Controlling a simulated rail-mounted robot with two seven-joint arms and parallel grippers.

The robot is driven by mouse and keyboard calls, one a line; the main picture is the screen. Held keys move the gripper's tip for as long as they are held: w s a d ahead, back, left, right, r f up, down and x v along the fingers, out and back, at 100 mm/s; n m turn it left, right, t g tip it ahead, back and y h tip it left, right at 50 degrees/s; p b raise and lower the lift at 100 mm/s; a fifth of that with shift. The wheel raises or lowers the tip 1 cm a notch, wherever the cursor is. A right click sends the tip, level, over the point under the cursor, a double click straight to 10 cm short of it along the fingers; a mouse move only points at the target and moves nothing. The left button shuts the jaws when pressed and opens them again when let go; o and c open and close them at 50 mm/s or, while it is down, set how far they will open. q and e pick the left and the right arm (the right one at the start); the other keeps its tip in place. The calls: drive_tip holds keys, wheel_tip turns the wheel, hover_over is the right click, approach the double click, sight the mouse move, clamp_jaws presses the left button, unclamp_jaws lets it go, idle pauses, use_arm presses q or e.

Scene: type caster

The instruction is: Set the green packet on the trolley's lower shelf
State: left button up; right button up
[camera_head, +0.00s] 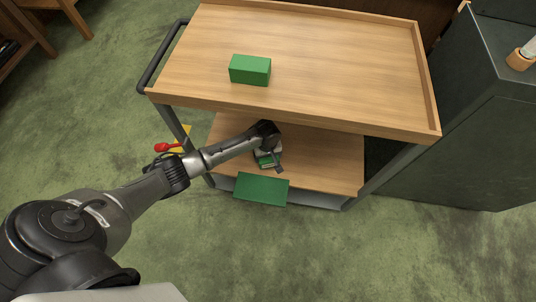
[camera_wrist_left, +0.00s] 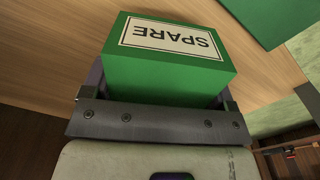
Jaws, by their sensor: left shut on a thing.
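A green packet (camera_wrist_left: 165,75) with a white label reading SPARE sits between the jaws of my left gripper (camera_wrist_left: 158,115) in the left wrist view. In the head view the left gripper (camera_head: 268,157) is over the trolley's lower shelf (camera_head: 325,165), below the top deck's front edge. Only a little of the held packet shows there, and I cannot tell whether it touches the shelf. A second green box (camera_head: 250,70) lies on the trolley's top deck (camera_head: 330,55), left of its middle. My right gripper is not in view.
A flat green panel (camera_head: 262,189) is at the lower shelf's front edge. The shelf's right part is bare. A red-handled object (camera_head: 168,147) and a yellow piece show by the left post. A dark cabinet (camera_head: 470,130) stands at the right.

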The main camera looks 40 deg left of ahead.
use_arm(q)
wheel_tip(320, 180, down, 2)
drive_tip(key=shift+f+b, duration=0.2)
drive_tip(key=shift+b, duration=0.6)
drive_tip(key=shift+r, duration=0.1)
drive_tip(key=shift+w, duration=0.1)
drive_tip(key=o, duration=1.4)
drive_tip(key=shift+f, duration=0.3)
drive_tip(key=shift+c, duration=0.2)
drive_tip(key=o, duration=0.3)
drive_tip(key=shift+a, duration=0.1)
drive_tip(key=shift+r, duration=0.2)
